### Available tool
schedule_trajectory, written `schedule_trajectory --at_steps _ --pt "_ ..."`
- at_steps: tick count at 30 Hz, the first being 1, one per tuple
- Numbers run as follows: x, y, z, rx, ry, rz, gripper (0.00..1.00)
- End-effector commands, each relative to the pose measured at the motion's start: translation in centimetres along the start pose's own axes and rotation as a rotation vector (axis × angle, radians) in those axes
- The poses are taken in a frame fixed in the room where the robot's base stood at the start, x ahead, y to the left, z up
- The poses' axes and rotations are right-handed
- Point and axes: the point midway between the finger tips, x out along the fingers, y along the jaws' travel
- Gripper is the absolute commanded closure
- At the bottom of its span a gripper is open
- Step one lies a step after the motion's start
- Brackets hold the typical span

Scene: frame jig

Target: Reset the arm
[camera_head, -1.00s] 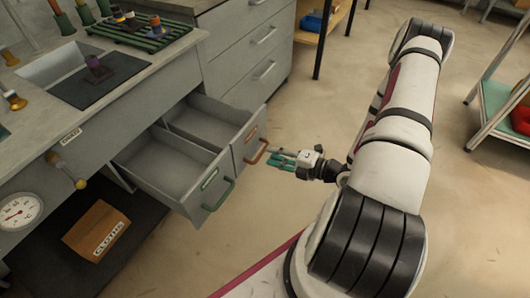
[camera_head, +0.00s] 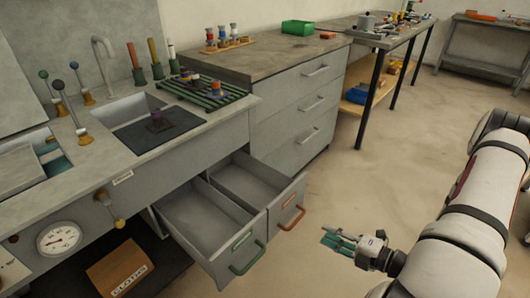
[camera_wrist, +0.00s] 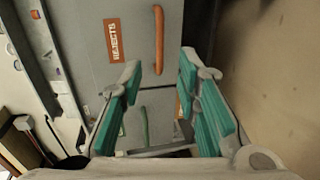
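My gripper (camera_head: 338,240) is held out over the floor to the right of the two pulled-out drawers, apart from them. In the wrist view my gripper (camera_wrist: 163,95) has its teal finger pads spread apart with nothing between them. The drawer with the orange handle (camera_head: 291,219) and the drawer with the green handle (camera_head: 247,258) both stand open and look empty. The wrist view shows the orange handle (camera_wrist: 158,40) beside a label reading REJECTS (camera_wrist: 113,40), with the green handle (camera_wrist: 143,126) lower down. My arm stretches along the right side of the head view.
A sink counter (camera_head: 222,128) with a dark mat (camera_head: 135,133) and green rack (camera_head: 205,98) stands left. A cardboard box marked CLOTHS (camera_head: 118,268) sits below. A grey drawer cabinet (camera_head: 290,125) stands behind. The floor (camera_head: 400,165) to the right is clear.

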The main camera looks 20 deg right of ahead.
Motion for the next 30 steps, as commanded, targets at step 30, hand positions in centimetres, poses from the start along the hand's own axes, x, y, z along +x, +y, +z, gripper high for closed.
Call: schedule_trajectory --at_steps 30 --pt "1.2 25.3 -15.6 -1.441 0.997 0.398 0.70"
